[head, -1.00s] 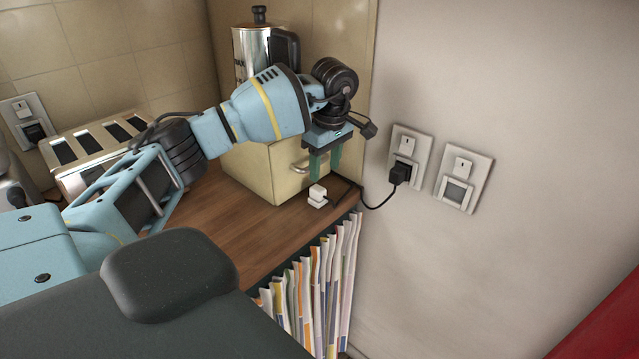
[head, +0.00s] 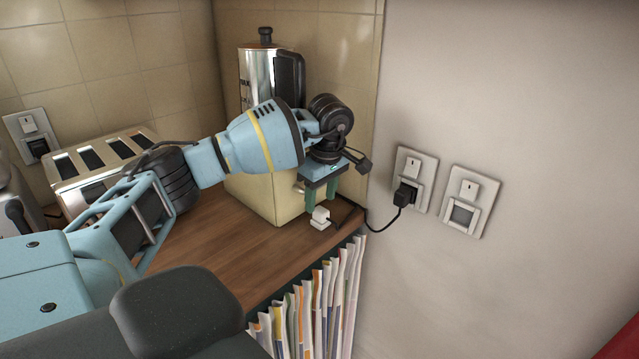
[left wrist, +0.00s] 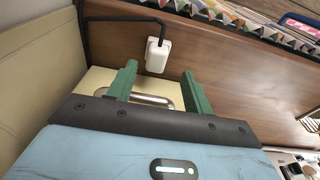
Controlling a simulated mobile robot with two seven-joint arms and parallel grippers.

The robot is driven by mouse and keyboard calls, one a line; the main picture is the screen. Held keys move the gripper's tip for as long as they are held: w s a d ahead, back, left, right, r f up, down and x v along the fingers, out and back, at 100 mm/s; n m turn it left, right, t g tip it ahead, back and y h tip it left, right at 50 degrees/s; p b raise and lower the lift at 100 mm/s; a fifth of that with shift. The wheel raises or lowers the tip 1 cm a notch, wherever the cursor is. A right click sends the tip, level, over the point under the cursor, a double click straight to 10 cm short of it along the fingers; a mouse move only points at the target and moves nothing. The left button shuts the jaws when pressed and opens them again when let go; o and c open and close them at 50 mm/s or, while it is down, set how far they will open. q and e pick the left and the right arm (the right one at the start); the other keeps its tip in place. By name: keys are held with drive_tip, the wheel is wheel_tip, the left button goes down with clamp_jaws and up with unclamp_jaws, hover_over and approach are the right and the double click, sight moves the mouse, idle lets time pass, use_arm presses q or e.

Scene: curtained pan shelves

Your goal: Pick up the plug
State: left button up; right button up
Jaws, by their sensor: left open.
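The plug (head: 320,218) is a small white block on the wooden counter, near its front edge, with a dark cable running from it. In the left wrist view the plug (left wrist: 157,53) lies just beyond the gap between the green fingers. My left gripper (head: 320,202) points down, open and empty, its fingertips just above and behind the plug. The open fingers also show in the left wrist view (left wrist: 159,72). I cannot tell whether they touch the plug. My right gripper is not in view.
A cream box with a metal handle (head: 262,196) stands close behind the gripper, with a metal pot (head: 258,75) behind it. A wall socket (head: 415,170) holds a black plug (head: 404,195). A toaster (head: 75,170) stands left. Bare counter (head: 215,235) lies left of the plug.

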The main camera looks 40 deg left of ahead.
sight(317, 212)
use_arm(q)
drive_tip(key=f, duration=0.1)
drive_tip(key=f+b, duration=0.1)
drive_tip(key=f, duration=0.2)
drive_tip(key=shift+s+a+f, duration=0.1)
drive_tip(key=shift+s+a, duration=0.15)
drive_tip(key=shift+s, duration=0.1)
drive_tip(key=shift+r, duration=0.2)
drive_tip(key=c, duration=1)
clamp_jaws()
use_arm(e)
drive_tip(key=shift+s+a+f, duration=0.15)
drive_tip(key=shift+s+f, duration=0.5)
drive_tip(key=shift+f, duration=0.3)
